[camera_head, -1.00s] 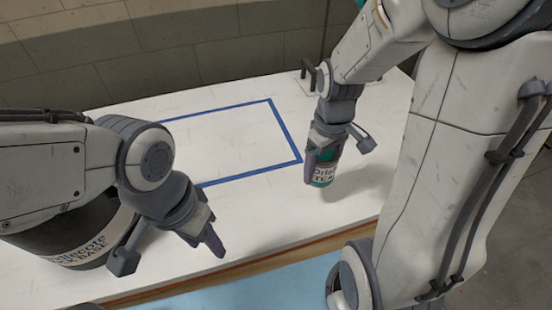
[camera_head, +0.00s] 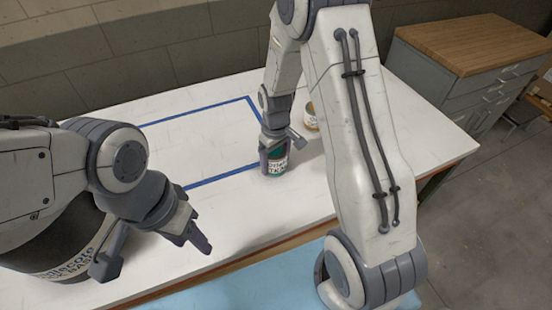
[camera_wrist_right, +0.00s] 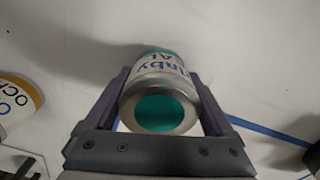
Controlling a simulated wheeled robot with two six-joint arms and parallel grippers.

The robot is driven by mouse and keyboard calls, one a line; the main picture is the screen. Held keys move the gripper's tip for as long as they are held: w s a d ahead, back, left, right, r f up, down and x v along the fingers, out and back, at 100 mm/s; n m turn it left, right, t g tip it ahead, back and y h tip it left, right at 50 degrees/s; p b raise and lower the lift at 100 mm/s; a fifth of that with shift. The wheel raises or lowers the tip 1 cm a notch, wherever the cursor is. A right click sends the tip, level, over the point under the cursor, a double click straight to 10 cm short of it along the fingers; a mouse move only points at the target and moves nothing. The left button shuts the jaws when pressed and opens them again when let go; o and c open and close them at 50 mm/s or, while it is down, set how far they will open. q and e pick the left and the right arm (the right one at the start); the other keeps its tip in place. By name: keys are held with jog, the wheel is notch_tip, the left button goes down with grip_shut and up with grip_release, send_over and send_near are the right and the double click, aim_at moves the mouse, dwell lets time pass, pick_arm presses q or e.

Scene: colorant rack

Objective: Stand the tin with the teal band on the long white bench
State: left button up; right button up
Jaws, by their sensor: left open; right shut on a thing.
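The tin with the teal band (camera_head: 277,166) is held between the jaws of my right gripper (camera_head: 273,150), which is shut around its sides. The tin is roughly upright, at or just above the long white bench (camera_head: 310,200); I cannot tell whether its base touches. In the right wrist view the tin (camera_wrist_right: 158,98) sits between both fingers, its round teal-centred end facing the camera and part of its label showing. My left gripper (camera_head: 197,236) is open and empty over the bench's near edge, left of the tin.
A blue tape outline (camera_head: 215,178) marks the bench beside the tin. An ochre-labelled tin (camera_head: 311,117) stands behind my right arm and also shows in the wrist view (camera_wrist_right: 16,103). A large dark bucket (camera_head: 62,240) stands at left. A wood-topped drawer cabinet (camera_head: 470,50) is beyond.

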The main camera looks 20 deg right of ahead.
jog(key=shift+f, duration=0.2)
jog(key=o, duration=1.2)
notch_tip(320, 180, up, 12)
jog(key=shift+a+r+b, duration=0.1)
jog(key=shift+b, duration=0.45)
jog(key=s+a+r+n, duration=0.2)
jog(key=s+a+r, duration=0.2)
jog(key=s+a, duration=0.4)
jog(key=shift+n+y, duration=0.5)
jog(key=shift+n, duration=0.2)
jog(key=s+a, duration=0.2)
jog(key=s, duration=0.3)
jog(key=s+a, duration=0.2)
jog(key=s, duration=0.3)
jog(key=s+a, duration=0.2)
jog(key=s, duration=0.3)
jog(key=shift+s+a+r, duration=0.25)
jog(key=shift+r, duration=0.15)
